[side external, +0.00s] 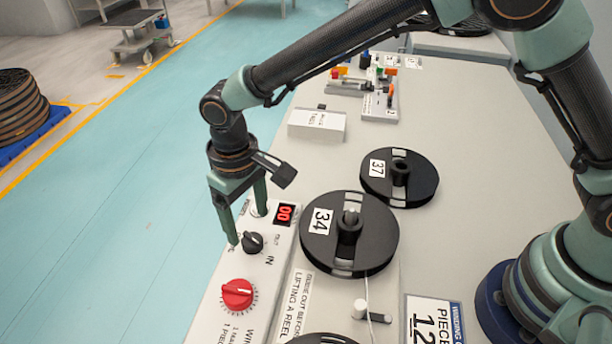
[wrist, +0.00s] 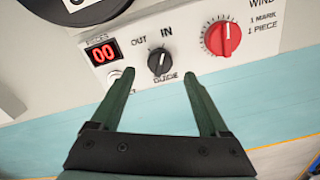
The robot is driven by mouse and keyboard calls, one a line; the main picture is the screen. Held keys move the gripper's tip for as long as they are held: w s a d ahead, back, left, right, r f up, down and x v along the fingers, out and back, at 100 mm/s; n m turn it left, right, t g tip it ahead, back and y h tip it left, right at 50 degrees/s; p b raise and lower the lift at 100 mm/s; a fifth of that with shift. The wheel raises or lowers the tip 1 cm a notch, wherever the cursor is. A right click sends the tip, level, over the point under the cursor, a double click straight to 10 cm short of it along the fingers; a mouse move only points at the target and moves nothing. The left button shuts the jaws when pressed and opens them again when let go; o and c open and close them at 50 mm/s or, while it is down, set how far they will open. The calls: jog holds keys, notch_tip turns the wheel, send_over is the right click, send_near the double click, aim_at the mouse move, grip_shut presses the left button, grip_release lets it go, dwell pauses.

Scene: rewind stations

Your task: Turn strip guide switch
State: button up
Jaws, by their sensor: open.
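The strip guide switch is a small black knob (side external: 252,243) on the white control panel. It also shows in the wrist view (wrist: 160,62), between the OUT and IN marks, with GUIDE printed below it. My gripper (side external: 247,226) is open and points down at the panel close to the knob. In the wrist view its two green fingers (wrist: 158,76) are spread, with the tips on either side of the knob's lower edge and nothing held between them.
A red dial (side external: 237,294) sits beside the knob on the panel. A red display reading 00 (side external: 284,214) is on its other side. Black reels marked 34 (side external: 372,250) and 37 (side external: 425,178) lie on the bench nearby. A white box (side external: 317,124) stands farther back.

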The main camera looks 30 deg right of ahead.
aim_at(251, 237)
notch_tip(251, 237, up, 7)
jog(key=shift+r, duration=0.2)
dwell(0.3)
jog(key=d+r+m+t+y, duration=0.1)
jog(key=d+r, duration=0.4)
jog(key=d, duration=0.3)
jog(key=d+r+m+t, duration=0.1)
jog(key=d+r, duration=0.3)
jog(key=d, duration=0.4)
jog(key=s+d+m+t, duration=0.1)
jog(key=s+d, duration=0.3)
jog(key=d, duration=0.4)
jog(key=s+d+r+m+t+h, duration=0.1)
jog(key=s+d+t, duration=0.1)
jog(key=s+d, duration=0.3)
jog(key=d, duration=0.2)
jog(key=shift+d+m+t, duration=0.3)
jog(key=shift+d, duration=0.1)
